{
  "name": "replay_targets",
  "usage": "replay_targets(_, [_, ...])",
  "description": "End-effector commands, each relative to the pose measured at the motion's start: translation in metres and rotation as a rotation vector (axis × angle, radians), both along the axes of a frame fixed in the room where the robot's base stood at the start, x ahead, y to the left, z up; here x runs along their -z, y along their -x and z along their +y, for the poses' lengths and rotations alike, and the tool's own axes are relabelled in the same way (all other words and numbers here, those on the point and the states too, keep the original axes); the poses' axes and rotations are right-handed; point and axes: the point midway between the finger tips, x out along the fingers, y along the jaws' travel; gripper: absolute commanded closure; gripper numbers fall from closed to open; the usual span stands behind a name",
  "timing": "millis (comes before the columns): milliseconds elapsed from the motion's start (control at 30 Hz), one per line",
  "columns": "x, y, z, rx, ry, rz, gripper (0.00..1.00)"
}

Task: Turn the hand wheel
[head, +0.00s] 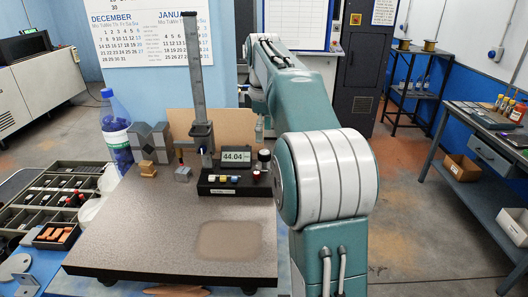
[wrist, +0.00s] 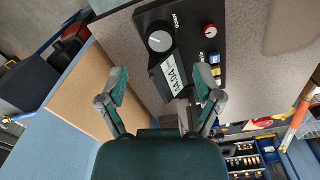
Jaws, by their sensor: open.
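A black control box (head: 232,187) with a digital readout (head: 237,156) showing 44.04 stands on a speckled grey plate (head: 150,235) in the head view. A round dark knob (head: 264,156), the likeliest hand wheel, sits at its right end. In the wrist view the knob (wrist: 159,41) shows a pale grey face, beyond my fingertips, with the readout (wrist: 178,73) beside it. My gripper (wrist: 160,85) is open, its two green fingers wide apart with nothing between them and apart from the knob. In the head view my arm hides the gripper.
A grey upright column (head: 194,80) rises behind the box. Grey blocks (head: 150,140), a blue-capped bottle (head: 115,130) and a parts tray (head: 60,190) stand to the left. A small red knob (wrist: 210,31) is near the dark knob. The plate's front is clear.

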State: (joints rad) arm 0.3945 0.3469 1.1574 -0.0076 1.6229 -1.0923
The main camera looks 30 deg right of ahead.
Motion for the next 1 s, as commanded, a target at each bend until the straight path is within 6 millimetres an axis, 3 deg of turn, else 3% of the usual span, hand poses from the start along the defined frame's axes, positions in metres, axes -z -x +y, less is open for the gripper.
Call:
replay_targets(300, [0.051,0.000,0.000,0.001,-0.001,0.002,0.16])
replay_targets(700, [0.061,0.000,-0.001,0.001,0.000,-0.001,0.16])
replay_targets(767, [0.061,0.000,-0.001,0.001,0.001,-0.001,0.39])
replay_targets(900, [0.061,0.000,-0.001,0.001,0.000,0.000,0.99])
replay_targets(1000, [0.061,0.000,-0.001,0.001,0.000,0.000,0.99])
